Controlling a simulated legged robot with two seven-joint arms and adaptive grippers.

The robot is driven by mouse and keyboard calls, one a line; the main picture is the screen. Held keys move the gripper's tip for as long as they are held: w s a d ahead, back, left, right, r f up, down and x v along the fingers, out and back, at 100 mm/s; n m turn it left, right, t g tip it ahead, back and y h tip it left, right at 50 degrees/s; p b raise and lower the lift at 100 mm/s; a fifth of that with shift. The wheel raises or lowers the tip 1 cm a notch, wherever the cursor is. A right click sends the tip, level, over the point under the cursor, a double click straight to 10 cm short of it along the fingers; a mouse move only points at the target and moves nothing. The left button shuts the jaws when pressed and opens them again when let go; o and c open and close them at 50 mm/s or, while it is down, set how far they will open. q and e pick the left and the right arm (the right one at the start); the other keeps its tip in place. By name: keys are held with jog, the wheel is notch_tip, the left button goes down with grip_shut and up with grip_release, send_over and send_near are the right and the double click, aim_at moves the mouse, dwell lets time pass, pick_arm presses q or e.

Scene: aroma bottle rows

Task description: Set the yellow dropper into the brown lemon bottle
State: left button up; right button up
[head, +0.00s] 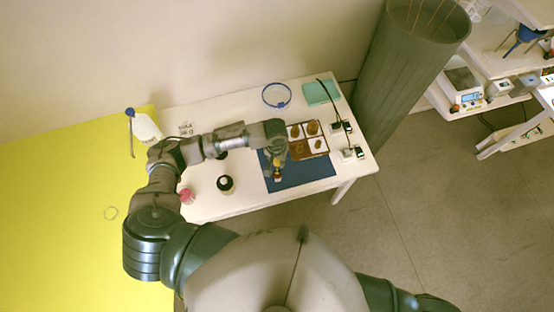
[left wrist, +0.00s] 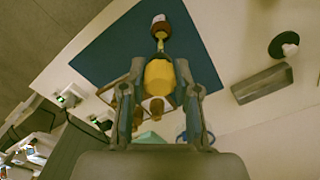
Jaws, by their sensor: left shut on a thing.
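My left gripper (head: 274,152) is over the blue mat (head: 303,180). It is shut on the yellow dropper (left wrist: 158,77), whose bulb sits between the fingers in the left wrist view (left wrist: 158,95). The dropper's narrow stem points away from the gripper, toward a small brown bottle with a pale label (left wrist: 160,22) on the mat. The bottle also shows just below the gripper in the head view (head: 278,178). The stem's end lines up with the bottle's mouth; I cannot tell whether it is inside. My right gripper is not in view.
A brown compartment tray (head: 326,151) with small brown items stands right of my left gripper. A blue ring (head: 276,95) and teal box (head: 320,92) lie at the back.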

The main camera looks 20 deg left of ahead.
pick_arm(q)
jog(key=shift+f, duration=0.15)
jog(key=shift+f, duration=0.5)
jog(key=shift+f+b, duration=0.4)
jog(key=shift+f, duration=1.25)
jog(key=shift+f, duration=0.1)
jog(key=shift+f+b, duration=0.5)
jog(key=shift+f, duration=0.8)
jog(key=o, duration=0.7)
jog(key=shift+o, duration=0.2)
jog(key=shift+r, duration=0.1)
